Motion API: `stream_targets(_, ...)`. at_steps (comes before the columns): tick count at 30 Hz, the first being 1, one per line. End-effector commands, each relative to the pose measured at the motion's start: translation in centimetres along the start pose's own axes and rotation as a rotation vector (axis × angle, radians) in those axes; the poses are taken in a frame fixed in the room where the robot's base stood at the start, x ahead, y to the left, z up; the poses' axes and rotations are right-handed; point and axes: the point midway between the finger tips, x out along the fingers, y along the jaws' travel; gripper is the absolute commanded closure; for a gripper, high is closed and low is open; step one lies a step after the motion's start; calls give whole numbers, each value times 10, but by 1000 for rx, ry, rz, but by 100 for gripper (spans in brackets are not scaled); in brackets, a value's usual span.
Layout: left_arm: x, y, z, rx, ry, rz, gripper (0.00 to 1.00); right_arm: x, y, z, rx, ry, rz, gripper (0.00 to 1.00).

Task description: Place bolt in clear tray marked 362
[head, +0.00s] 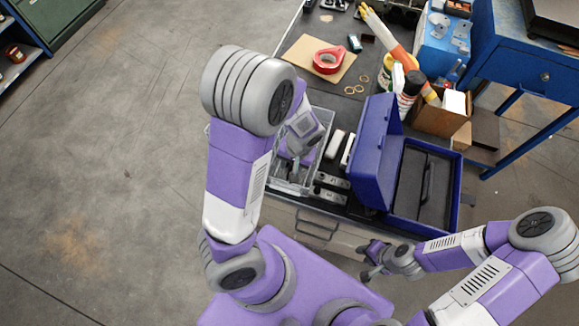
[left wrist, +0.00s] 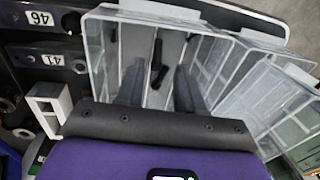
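A clear tray (head: 287,187) stands at the left edge of the bench in the head view. It fills the upper middle of the left wrist view (left wrist: 106,48). My left gripper (head: 292,170) reaches down into it. In the left wrist view the left gripper (left wrist: 157,88) has its two fingers spread apart. A dark bolt (left wrist: 157,64) shows between and beyond the fingers, apart from both, apparently inside the tray. No 362 mark is readable. My right gripper (head: 370,264) is in front of the bench, with nothing seen in it; its finger gap is unclear.
More clear trays (left wrist: 270,85) stand right of this one in the left wrist view. Dark blocks labelled 46 (left wrist: 40,18) and 41 (left wrist: 52,58) are at left. An open blue case (head: 376,150) stands to the right. Red tape (head: 328,61) lies behind.

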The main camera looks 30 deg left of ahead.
Motion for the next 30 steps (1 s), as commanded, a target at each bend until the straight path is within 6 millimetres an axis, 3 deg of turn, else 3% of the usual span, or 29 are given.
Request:
stream_targets(1, -16, 0, -1, 0, 4, 3, 63, -8, -3, 0, 0, 0, 0, 67)
stream_targets(3, -31, 0, -1, 0, 4, 3, 63, -12, -4, 0, 0, 0, 0, 67)
stream_targets(9, -58, 0, -1, 0, 2, 1, 63, -20, -8, 1, 0, 0, 0, 67)
stream_targets(30, -64, 0, 0, -1, 0, 0, 63, -21, -8, 1, 0, 0, 0, 67)
